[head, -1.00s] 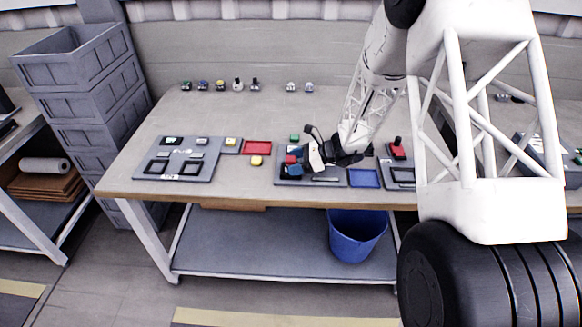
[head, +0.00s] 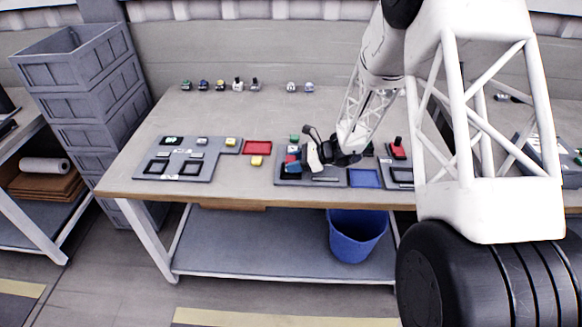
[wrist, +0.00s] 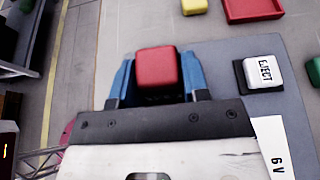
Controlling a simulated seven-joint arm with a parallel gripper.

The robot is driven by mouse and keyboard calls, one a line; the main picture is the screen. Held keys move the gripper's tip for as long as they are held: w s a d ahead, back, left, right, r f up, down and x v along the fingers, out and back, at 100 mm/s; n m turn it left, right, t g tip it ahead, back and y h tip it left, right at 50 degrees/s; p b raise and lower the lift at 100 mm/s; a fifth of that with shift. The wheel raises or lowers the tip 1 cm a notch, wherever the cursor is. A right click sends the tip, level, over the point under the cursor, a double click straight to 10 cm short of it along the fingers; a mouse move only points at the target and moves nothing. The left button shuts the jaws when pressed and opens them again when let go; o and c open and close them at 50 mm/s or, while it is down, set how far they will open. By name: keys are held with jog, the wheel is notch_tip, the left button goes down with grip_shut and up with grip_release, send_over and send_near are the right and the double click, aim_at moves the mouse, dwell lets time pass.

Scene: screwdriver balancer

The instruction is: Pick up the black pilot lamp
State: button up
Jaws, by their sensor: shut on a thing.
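My gripper (head: 292,161) is over the left part of the middle grey panel in the head view. In the wrist view its blue fingers (wrist: 157,80) are shut on a red-topped block (wrist: 157,66) with a dark lower part. I cannot make out a black pilot lamp for certain. A small dark grey piece (head: 255,84) stands in the back row on the table, too small to identify.
A white EJECT button (wrist: 263,72) sits on the panel beside the gripper. A red tray (head: 257,147) and a yellow block (head: 256,160) lie to the left. A blue tray (head: 363,178) lies to the right. The table behind is mostly clear.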

jog(key=shift+r, duration=0.2)
jog(key=shift+r, duration=1.55)
jog(key=shift+s+d+r, duration=0.1)
jog(key=shift+s, duration=0.15)
jog(key=s+d, duration=0.1)
jog(key=s, duration=0.4)
jog(key=s+d+r, duration=0.1)
jog(key=s+d, duration=0.1)
jog(key=s, duration=0.3)
jog(key=s+d, duration=0.1)
jog(key=s, duration=0.3)
jog(key=shift+s+d+r, duration=0.15)
jog(key=shift+s, duration=0.25)
jog(key=shift+d, duration=0.1)
